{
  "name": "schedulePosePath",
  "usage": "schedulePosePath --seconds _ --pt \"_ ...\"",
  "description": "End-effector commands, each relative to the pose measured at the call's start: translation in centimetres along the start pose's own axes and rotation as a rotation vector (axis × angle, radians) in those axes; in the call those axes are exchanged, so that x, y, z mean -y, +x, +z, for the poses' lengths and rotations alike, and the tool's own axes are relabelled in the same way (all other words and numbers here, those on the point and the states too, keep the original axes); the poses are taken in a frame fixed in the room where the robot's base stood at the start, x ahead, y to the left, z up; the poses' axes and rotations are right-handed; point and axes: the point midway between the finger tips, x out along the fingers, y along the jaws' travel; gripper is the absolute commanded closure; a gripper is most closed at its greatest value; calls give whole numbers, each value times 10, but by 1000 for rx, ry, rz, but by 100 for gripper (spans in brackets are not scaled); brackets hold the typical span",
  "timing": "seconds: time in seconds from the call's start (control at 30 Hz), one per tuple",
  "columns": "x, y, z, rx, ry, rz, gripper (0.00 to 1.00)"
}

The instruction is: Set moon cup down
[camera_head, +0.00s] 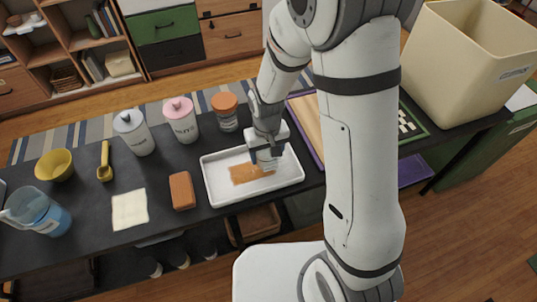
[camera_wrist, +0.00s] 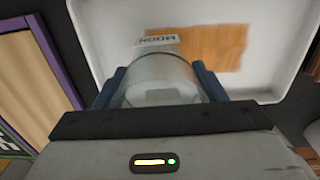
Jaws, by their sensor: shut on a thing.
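The moon cup (camera_wrist: 160,78) is a clear, see-through cup with a white label reading "MOON" in the wrist view. My gripper (camera_wrist: 158,85) is shut on it, with a blue-grey finger on each side. In the head view my gripper (camera_head: 266,158) is over the right part of a white tray (camera_head: 215,195), and the cup is mostly hidden there. The tray also fills the top of the wrist view (camera_wrist: 100,30), with a brown patch (camera_wrist: 215,45) on its floor. I cannot tell whether the cup touches the tray.
A brown block (camera_head: 182,190), a pale cloth (camera_head: 130,209), a blue pitcher (camera_head: 45,215), a yellow bowl (camera_head: 54,165) and a yellow scoop (camera_head: 104,165) stand left. A white canister (camera_head: 133,132), a pink-lidded canister (camera_head: 181,120) and an orange-lidded jar (camera_head: 226,112) stand behind. A large cream bin (camera_head: 460,70) stands right.

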Motion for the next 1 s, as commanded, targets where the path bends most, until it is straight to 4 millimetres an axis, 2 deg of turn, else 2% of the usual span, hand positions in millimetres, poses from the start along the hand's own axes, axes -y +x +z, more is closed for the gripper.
schedulePosePath --seconds 0.1,0.5,0.53,0.77,1.0 --pt "0 13 0 2 1 0 63" --pt "-1 19 0 0 1 0 63" --pt "-1 18 0 -1 1 0 35" --pt "-1 17 0 0 2 0 16" --pt "-1 16 0 -1 3 0 15"
